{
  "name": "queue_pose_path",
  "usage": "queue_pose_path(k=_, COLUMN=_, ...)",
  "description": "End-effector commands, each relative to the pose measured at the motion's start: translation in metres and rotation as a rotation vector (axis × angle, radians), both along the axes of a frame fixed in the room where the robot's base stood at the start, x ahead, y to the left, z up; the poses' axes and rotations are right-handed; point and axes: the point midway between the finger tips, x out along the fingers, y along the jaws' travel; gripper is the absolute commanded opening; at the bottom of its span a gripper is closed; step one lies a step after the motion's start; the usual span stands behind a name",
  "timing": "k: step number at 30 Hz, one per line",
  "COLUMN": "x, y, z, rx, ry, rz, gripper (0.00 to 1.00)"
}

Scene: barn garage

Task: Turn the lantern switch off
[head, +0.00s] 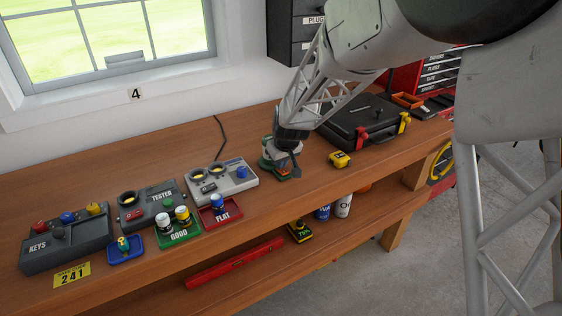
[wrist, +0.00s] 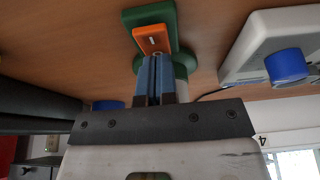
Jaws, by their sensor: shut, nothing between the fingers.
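The lantern (head: 267,162) stands on the wooden workbench, mostly hidden by my gripper in the head view. In the wrist view its green base (wrist: 168,17) and an orange switch plate (wrist: 150,40) with a small light mark are visible. My gripper (wrist: 155,57) is shut and empty, with its blue fingers together. The fingertips are at the near edge of the orange plate, touching it or very close; I cannot tell which. The tips cover that edge, and the switch's position is unclear. In the head view the gripper (head: 287,157) points down at the lantern.
A grey tester box (head: 236,184) with a blue knob is left of the lantern. A yellow tape measure (head: 339,160) and a black case (head: 362,124) are to the right. Coloured trays and a KEYS box (head: 66,246) are further left. The bench's front edge is close.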

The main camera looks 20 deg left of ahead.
Motion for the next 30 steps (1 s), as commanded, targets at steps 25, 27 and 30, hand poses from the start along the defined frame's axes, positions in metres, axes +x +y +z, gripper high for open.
queue_pose_path(k=25, x=-0.015, y=-0.013, z=-0.006, rx=-0.005, ry=0.012, rz=-0.001, gripper=0.0)
queue_pose_path(k=27, x=-0.015, y=-0.013, z=-0.006, rx=-0.005, ry=0.011, rz=-0.001, gripper=0.0)
queue_pose_path(k=30, x=-0.015, y=-0.013, z=-0.005, rx=-0.006, ry=0.01, rz=0.0, gripper=0.0)
